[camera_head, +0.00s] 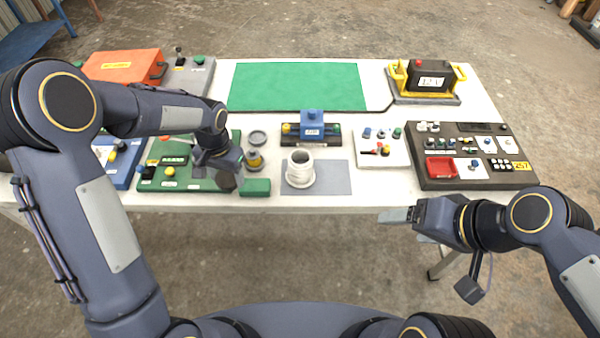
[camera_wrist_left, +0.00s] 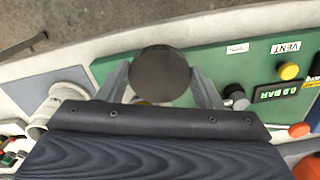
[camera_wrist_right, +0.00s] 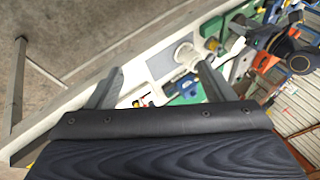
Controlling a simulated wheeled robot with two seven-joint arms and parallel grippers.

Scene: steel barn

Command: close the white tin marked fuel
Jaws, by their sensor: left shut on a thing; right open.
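A white ribbed tin (camera_head: 300,172) stands upright on a grey mat (camera_head: 335,180) near the table's front edge. Its top looks open, and no fuel marking is legible. It also shows at the left of the left wrist view (camera_wrist_left: 46,112) and in the right wrist view (camera_wrist_right: 186,54). My left gripper (camera_head: 226,172) is left of the tin, over the green panel. It is shut on a dark round disc (camera_wrist_left: 160,73), held between both fingers. My right gripper (camera_head: 393,215) is open and empty, in front of the table, right of the tin.
A green panel (camera_head: 200,180) with knobs lies under my left gripper. A small green block (camera_head: 256,187) and a brass-coloured fitting (camera_head: 254,160) lie between it and the tin. A blue device (camera_head: 312,122) stands behind the tin. A green mat (camera_head: 297,86) is bare.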

